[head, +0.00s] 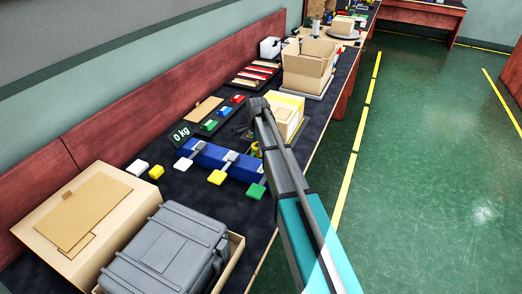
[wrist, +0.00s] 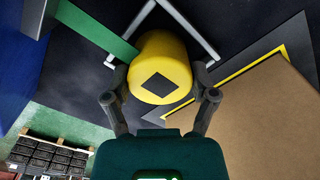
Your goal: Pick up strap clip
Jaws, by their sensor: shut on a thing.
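A yellow rounded piece (wrist: 165,55) with a black diamond mark sits between the two fingers of my gripper (wrist: 161,82) in the wrist view. The fingers touch it on both sides and are shut on it. Grey bent rods (wrist: 193,32) show behind it, and a green strip (wrist: 88,28) reaches toward it from the upper left. I cannot tell for sure whether this piece is the strap clip. In the head view a bit of yellow (head: 254,149) shows beside my arm, which hides most of the gripper.
A blue box (head: 205,154) with white, yellow and green paddles lies left of my arm. A carton with a yellow edge (head: 285,110) stands close behind the gripper. A grey case (head: 165,250) and an open carton (head: 308,65) stand on the dark bench. Green floor is clear at right.

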